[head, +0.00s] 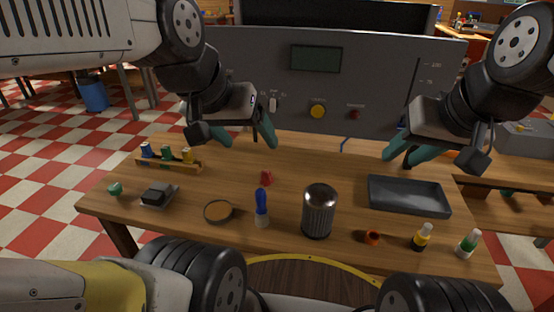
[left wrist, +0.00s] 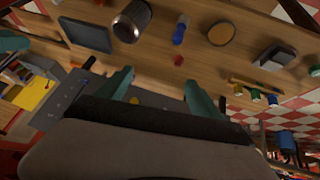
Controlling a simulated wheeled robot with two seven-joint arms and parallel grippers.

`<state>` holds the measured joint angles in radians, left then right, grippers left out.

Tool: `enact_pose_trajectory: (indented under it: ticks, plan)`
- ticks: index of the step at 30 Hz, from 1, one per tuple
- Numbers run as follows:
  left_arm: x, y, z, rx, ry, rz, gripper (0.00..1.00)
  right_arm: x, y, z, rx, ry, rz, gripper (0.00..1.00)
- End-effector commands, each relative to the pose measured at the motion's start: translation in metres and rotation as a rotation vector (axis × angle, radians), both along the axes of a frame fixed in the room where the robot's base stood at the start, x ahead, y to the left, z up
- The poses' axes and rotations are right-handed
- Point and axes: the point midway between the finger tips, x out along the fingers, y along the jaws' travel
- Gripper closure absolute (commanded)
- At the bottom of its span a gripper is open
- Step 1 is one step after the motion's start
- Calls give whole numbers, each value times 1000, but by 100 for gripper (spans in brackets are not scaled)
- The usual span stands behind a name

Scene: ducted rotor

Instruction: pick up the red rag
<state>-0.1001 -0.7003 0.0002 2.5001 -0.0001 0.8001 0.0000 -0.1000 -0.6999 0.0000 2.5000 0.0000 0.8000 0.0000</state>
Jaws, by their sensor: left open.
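The red rag (head: 266,178) is a small crumpled red piece on the wooden table, behind the blue-handled tool. It also shows in the left wrist view (left wrist: 179,60), a little beyond the fingertips. My left gripper (head: 246,144) is open and empty, with its teal fingers spread. It hangs above the back of the table, behind and slightly left of the rag, not touching it. The left wrist view shows the same open fingers (left wrist: 160,82). My right gripper (head: 403,160) is above the back right of the table, with its two teal fingers apart and nothing seen between them.
A metal canister (head: 319,211) and a blue-handled tool (head: 262,207) stand in front of the rag. A round tan dish (head: 219,211) lies front left, a grey tray (head: 408,196) right. A rack (head: 168,164) holds bottles at left. A grey panel (head: 330,80) rises behind.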

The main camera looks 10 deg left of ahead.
Motion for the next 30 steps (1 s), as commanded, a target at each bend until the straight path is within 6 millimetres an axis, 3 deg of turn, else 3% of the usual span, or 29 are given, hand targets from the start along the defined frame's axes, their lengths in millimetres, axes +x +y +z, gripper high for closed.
enact_pose_trajectory:
  ticks: [16, 20, 23, 30]
  plan:
    - [0, 0, 0, -1, 0, 1, 24, 0, 0, 0, 0, 0, 0, 64]
    - [8, 0, 0, -8, 22, 13, 24, 0, 0, 0, 0, 0, 0, 64]
    - [27, 2, -3, -23, 73, 42, 24, 0, 0, 0, 0, 0, 0, 64]
    - [103, 6, -31, -53, 252, 175, 24, 0, 0, 0, 0, 0, 0, 64]
